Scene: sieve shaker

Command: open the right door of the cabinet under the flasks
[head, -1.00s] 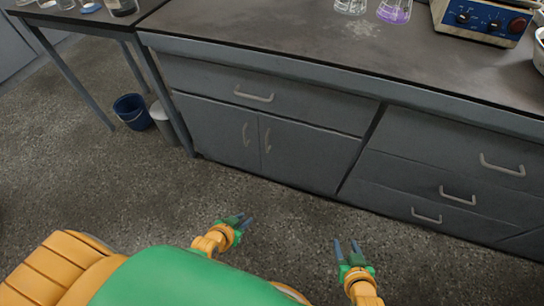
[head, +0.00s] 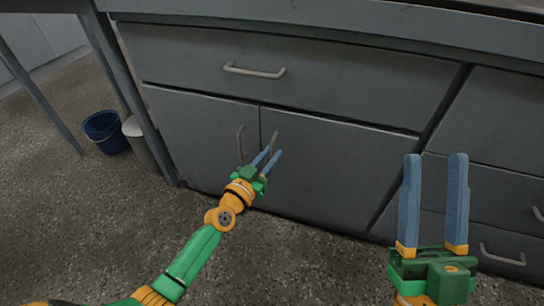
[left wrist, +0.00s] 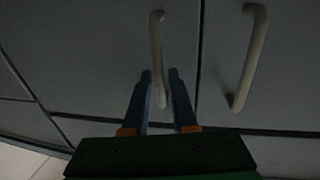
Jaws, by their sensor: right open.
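The grey right door (head: 335,165) of the cabinet is shut, flush beside the left door (head: 200,135). Its upright bar handle (head: 274,141) is near the seam. My left gripper (head: 273,153) is in front of that handle, fingers apart. The left wrist view seems turned upside down; there the right door's handle (left wrist: 157,45) runs between the tips of the left gripper (left wrist: 161,73), with gaps visible beside it. I cannot tell whether a finger touches it. The left door's handle (left wrist: 250,58) is beside it. My right gripper (head: 435,158) is open and empty, before the drawers.
A wide drawer (head: 290,70) with a bar handle is above the doors. A drawer stack (head: 500,185) stands to the right. A blue bucket (head: 106,132) and a pale bin (head: 138,140) stand at the left. The floor before the cabinet is clear.

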